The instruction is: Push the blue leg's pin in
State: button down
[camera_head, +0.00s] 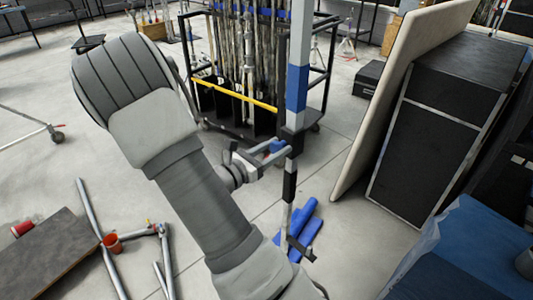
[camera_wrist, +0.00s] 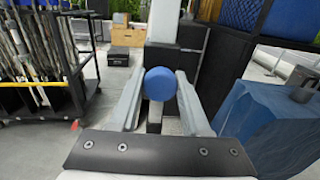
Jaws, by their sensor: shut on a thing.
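An upright stand has a pale pole with a blue band (camera_head: 297,88) and a black collar lower down. A round blue pin head (camera_wrist: 160,83) shows in the wrist view in front of the pale pole (camera_wrist: 163,22). It also shows as a small blue spot (camera_head: 277,146) beside the collar in the head view. My gripper (camera_head: 275,154) reaches the stand from the left, with one finger on each side of the pin, shut on it. How deep the pin sits is hidden behind its head.
A wheeled black rack (camera_head: 262,120) with several poles stands behind. Blue rolls (camera_head: 306,228) lie on the floor by the stand's foot. Black cases (camera_head: 425,140) and a leaning pale board (camera_head: 385,95) stand right. A blue-covered block (camera_wrist: 268,125) is close on the right.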

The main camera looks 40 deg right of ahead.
jog(key=shift+d, duration=0.15)
jog(key=shift+c, duration=1.9)
grip_release()
jog(key=shift+d, duration=0.1)
jog(key=s+a, duration=0.1)
jog(key=a, duration=1.6)
jog(key=shift+s+a+p, duration=0.2)
jog(key=shift+p, duration=0.2)
